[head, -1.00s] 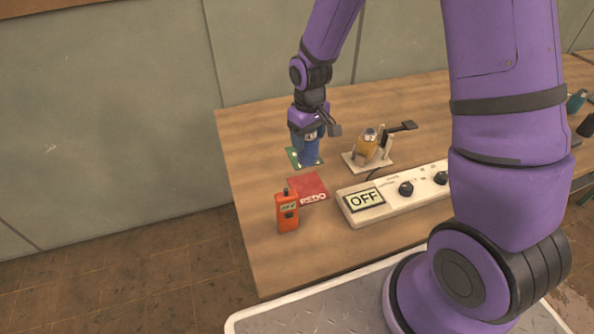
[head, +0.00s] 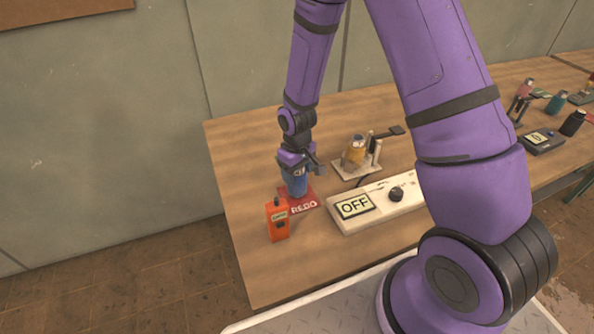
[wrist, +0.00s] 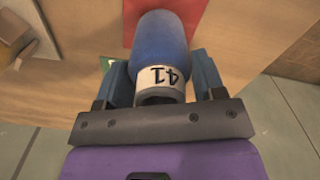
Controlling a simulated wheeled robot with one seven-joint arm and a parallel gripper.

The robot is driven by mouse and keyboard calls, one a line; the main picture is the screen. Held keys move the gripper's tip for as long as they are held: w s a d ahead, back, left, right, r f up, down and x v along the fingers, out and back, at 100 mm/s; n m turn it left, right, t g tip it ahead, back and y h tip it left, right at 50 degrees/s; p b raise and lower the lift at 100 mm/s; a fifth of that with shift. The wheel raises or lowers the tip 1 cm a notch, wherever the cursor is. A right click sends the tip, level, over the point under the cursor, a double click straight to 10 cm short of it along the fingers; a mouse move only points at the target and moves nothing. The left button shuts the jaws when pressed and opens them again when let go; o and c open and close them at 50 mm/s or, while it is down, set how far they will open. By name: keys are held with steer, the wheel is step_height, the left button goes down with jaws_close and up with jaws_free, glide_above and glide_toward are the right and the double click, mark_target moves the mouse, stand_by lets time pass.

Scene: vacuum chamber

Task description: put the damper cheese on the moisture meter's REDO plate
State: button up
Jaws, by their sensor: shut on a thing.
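A blue rounded cheese (head: 295,184) with a white band marked 41 is in my gripper (head: 297,174). My gripper is shut on it; in the wrist view the two fingers sit on either side of the blue cheese (wrist: 163,42). The red REDO plate (head: 303,207) lies on the table under the cheese, which hides its back left part. I cannot tell if the cheese touches the plate. The orange moisture meter (head: 278,220) stands upright at the plate's front left. A sliver of green plate (wrist: 106,64) shows in the wrist view.
A yellow-orange piece (head: 355,150) sits on a pale stand with a black lever behind right. Several bottle-like items stand at the far right. The table's left edge is close to the meter.

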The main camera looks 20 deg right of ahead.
steer(key=shift+f, duration=0.1)
steer(key=o, duration=1)
steer(key=shift+c, duration=0.2)
step_height(320, 180, up, 13)
steer(key=s+d+r+m+t, duration=0.1)
steer(key=s+d+r, duration=0.1)
steer(key=s+r, duration=0.5)
steer(key=s+d+r+m+t, duration=0.1)
steer(key=s+d+r+t, duration=0.1)
steer(key=r, duration=0.9)
steer(key=s+d+r+m+t, duration=0.1)
steer(key=s+r, duration=0.3)
steer(key=s, duration=0.4)
steer(key=s+d+r+m+t, duration=0.1)
steer(key=s+r, duration=0.3)
steer(key=s, duration=0.4)
steer(key=shift+d+r+m, duration=0.3)
steer(key=shift+d+r, duration=0.1)
steer(key=shift+d, duration=0.05)
